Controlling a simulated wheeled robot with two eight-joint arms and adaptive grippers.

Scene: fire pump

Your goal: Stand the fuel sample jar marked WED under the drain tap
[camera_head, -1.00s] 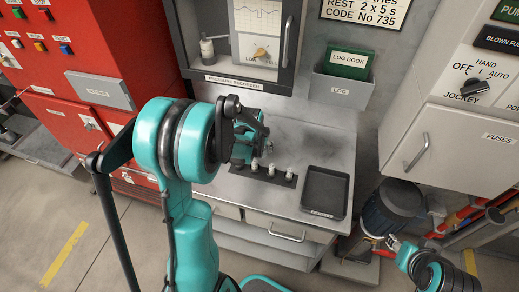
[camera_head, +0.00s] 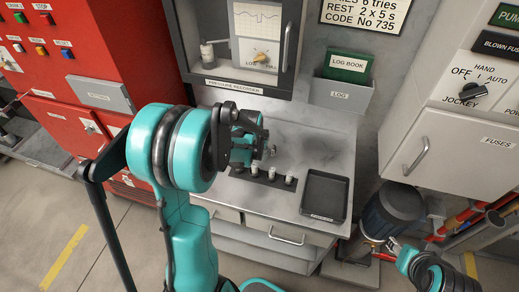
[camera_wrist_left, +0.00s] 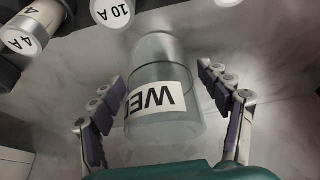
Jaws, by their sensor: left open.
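The glass jar marked WED (camera_wrist_left: 163,92) is in the middle of the left wrist view, with its label upside down there. It looks clear and stands or lies between the fingers of my left gripper (camera_wrist_left: 160,82). The fingers are open on both sides, with a visible gap to the glass. In the head view my left gripper (camera_head: 262,148) is low over the steel worktop (camera_head: 318,142), and my arm hides most of the jar. My right gripper (camera_head: 392,244) is at the lower right, too small to read. I cannot make out the drain tap.
Fuses marked 4A (camera_wrist_left: 25,35) and 10A (camera_wrist_left: 112,11) are close beside the jar, in a dark rack (camera_head: 262,180). A black tray (camera_head: 324,196) lies right of it. The pressure recorder cabinet (camera_head: 246,88) and log holder (camera_head: 340,96) stand behind.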

